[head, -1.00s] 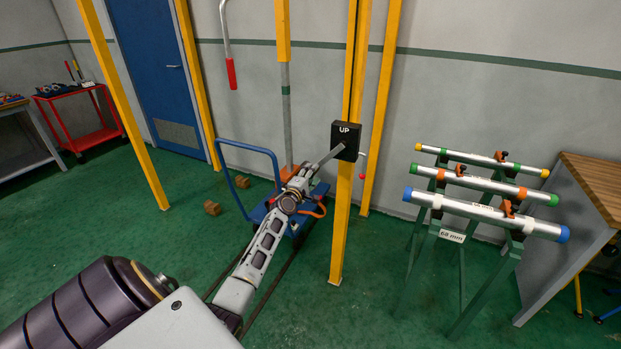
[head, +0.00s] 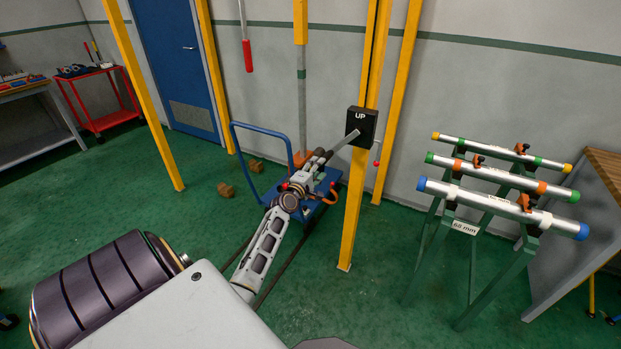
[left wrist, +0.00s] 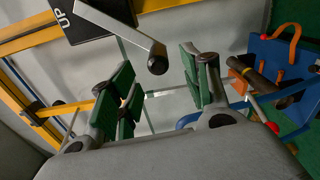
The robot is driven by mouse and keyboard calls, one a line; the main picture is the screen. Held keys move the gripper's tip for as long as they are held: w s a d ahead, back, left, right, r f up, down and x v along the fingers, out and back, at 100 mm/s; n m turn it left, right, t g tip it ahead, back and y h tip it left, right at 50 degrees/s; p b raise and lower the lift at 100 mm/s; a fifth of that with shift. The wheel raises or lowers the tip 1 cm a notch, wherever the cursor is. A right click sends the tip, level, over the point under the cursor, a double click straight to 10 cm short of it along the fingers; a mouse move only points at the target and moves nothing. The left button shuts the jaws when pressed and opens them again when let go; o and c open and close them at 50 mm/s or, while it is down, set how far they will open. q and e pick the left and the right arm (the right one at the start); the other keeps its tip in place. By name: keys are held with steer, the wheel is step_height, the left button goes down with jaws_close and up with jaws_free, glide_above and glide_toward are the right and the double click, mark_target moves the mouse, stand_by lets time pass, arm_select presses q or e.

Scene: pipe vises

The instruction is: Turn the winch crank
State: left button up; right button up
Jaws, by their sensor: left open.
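The winch is a black box (head: 362,122) marked UP on a yellow post. Its grey crank arm (head: 345,141) slants down and left from the box toward my left gripper (head: 318,168). In the left wrist view, the black box (left wrist: 88,22) is at the top, and the silver crank arm (left wrist: 122,27) ends in a round dark handle (left wrist: 157,65). My left gripper (left wrist: 157,92) is open, its green-padded fingers apart on either side below the handle. The handle's end appears between the fingers; I cannot tell whether it touches them. My right gripper is not in view.
A blue cart (head: 272,198) stands behind my left gripper. Yellow posts (head: 357,200) rise beside the winch. A green rack (head: 440,235) with several pipes stands at right, near a wooden-topped bench (head: 610,172). Small brown blocks (head: 226,190) lie on the floor.

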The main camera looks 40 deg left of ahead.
arm_select(q)
steer(key=shift+v, duration=2.7)
steer(key=shift+w+m, duration=0.1)
steer(key=shift+m, duration=0.2)
